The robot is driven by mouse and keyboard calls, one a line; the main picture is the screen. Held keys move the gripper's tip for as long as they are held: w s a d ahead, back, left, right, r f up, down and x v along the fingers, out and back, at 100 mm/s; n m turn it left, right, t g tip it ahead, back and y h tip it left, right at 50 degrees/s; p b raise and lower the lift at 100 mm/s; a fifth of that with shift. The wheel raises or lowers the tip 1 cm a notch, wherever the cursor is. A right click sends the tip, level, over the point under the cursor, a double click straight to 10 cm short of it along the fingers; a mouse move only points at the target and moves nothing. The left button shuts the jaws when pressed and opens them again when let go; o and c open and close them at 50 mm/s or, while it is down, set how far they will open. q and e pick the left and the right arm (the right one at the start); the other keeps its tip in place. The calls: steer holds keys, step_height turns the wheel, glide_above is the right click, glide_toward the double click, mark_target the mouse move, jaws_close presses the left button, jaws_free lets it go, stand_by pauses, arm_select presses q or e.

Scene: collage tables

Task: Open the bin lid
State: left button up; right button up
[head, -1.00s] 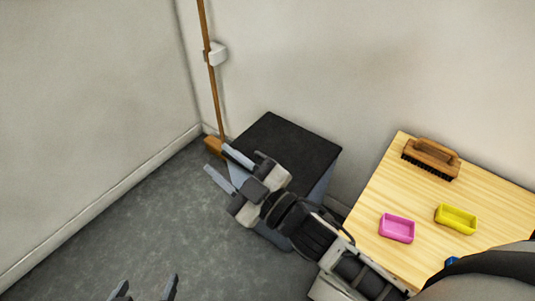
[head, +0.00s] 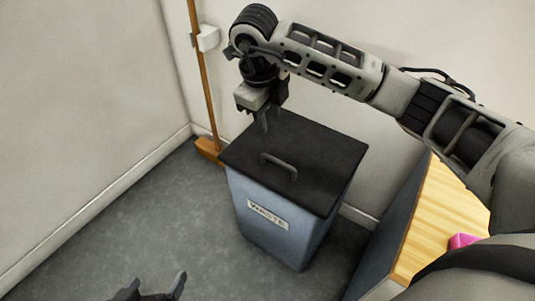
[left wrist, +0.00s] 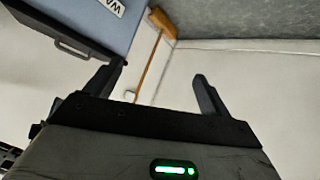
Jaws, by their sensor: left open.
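The blue bin (head: 295,236) stands on the floor, with a WASTE label (head: 267,215) on its front. Its flat black lid (head: 315,165) is down on it, with a raised handle (head: 278,165) near the front edge. The bin also shows at the top left of the left wrist view (left wrist: 98,22). My right gripper (head: 266,118) points down at the lid's back left corner; I cannot tell whether it touches or how its fingers stand. My left gripper (head: 154,286) is open and empty, low in front of the bin; its spread fingers show in the left wrist view (left wrist: 155,88).
A wooden broom (head: 208,110) hangs at a white wall holder (head: 207,38) behind the bin's left. A wooden table (head: 435,220) with a pink tray (head: 464,241) stands at the right, partly behind my right arm. The floor left of the bin is clear.

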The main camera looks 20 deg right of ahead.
mark_target(276, 160)
steer(key=b+x, duration=0.1)
steer(key=x, duration=0.4)
steer(key=b+x, duration=0.1)
steer(key=x, duration=0.3)
steer(key=b+x, duration=0.1)
steer(key=x, duration=0.4)
steer(key=shift+s+f, duration=0.25)
steer(key=shift+f, duration=0.15)
steer(key=shift+d+f, duration=0.1)
steer(key=shift+f, duration=0.2)
arm_select(q)
steer(key=shift+w+d+r+t+h, duration=0.2)
steer(key=shift+d+r+t+h, duration=0.3)
steer(key=shift+r+t, duration=0.35)
arm_select(e)
steer(key=shift+c, duration=0.3)
arm_select(q)
steer(key=shift+f, duration=0.1)
arm_select(e)
steer(key=shift+r, duration=0.1)
jaws_close()
